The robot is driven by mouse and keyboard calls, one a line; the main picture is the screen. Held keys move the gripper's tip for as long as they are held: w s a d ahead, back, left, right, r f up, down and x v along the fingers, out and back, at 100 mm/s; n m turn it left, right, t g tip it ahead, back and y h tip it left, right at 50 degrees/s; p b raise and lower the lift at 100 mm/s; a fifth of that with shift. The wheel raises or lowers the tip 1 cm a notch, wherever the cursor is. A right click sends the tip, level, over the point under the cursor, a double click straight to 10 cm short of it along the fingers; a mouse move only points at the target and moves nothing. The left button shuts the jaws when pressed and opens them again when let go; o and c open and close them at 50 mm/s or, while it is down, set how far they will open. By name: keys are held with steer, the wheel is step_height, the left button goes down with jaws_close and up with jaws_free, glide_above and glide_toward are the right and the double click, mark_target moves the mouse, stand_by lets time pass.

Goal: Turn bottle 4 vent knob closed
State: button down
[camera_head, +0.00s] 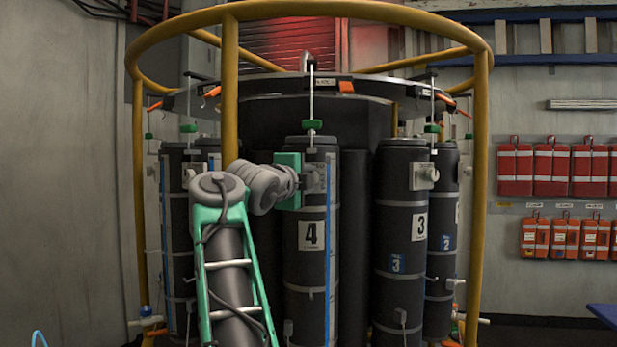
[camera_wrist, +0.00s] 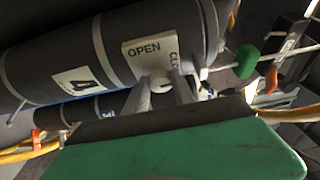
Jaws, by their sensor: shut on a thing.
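Bottle 4 (camera_head: 303,270) is a dark upright cylinder with a white "4" label, in the middle of the head view. It also fills the upper left of the wrist view (camera_wrist: 40,62). Its vent knob (camera_wrist: 160,84) is small and pale, in front of a white plate (camera_wrist: 140,50) reading "OPEN" and, partly cut off, "CLO". My gripper (camera_wrist: 161,92) is shut on the knob, with a finger on either side. In the head view my green gripper body (camera_head: 288,182) is at the bottle's upper part and hides the knob's front. The knob's exact angle is unclear.
Bottle 3 (camera_head: 400,280) stands close on the right, with bottle 2 (camera_head: 440,285) behind it. A yellow tubular frame (camera_head: 480,180) surrounds the bottles, with one post (camera_head: 230,90) near my arm. A green-handled rod (camera_head: 312,125) hangs just above bottle 4.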

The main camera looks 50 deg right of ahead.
stand_by(0.4)
steer(key=c, duration=1.1)
jaws_free()
steer(key=shift+o, duration=0.2)
steer(key=b+v, duration=0.2)
steer(key=v, duration=0.5)
steer(key=shift+a, duration=0.4)
steer(key=shift+s, duration=0.1)
